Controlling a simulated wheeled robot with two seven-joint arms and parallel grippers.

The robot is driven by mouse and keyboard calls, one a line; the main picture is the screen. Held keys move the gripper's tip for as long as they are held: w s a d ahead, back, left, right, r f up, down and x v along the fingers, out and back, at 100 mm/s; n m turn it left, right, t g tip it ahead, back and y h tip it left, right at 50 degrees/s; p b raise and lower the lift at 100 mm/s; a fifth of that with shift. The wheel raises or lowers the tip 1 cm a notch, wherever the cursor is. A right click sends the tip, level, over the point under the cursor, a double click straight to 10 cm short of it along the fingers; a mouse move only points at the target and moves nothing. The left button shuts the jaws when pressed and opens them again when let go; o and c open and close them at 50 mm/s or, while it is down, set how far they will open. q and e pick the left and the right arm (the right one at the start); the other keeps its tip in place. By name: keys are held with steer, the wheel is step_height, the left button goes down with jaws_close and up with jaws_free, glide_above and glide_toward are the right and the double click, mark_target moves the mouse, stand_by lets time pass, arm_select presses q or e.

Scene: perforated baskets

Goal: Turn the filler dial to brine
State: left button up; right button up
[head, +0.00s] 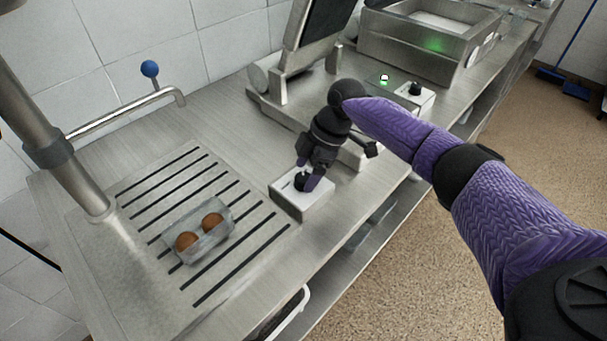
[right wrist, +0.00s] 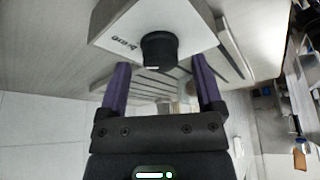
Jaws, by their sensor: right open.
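The black dial (right wrist: 160,50) sits on a white box (head: 308,203) near the front edge of the steel counter. In the right wrist view, a label that looks like "brine" is printed on the box face, left of the dial. A pale mark shows at the dial's lower edge in that view. My right gripper (head: 305,181) is at the box in the head view, pointing down. It also shows in the right wrist view (right wrist: 160,66), open, its purple fingers on either side of the dial with gaps. My left gripper is not in view.
A clear tray with two brown round items (head: 212,221) lies on the slotted drain area. A tap with a blue knob (head: 149,69) stands at the wall. A steel machine (head: 300,60), another black knob (head: 415,89) and a steel basin (head: 410,45) stand behind the gripper.

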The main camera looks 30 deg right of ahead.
steer(key=shift+a+f, duration=0.25)
steer(key=shift+f, duration=0.35)
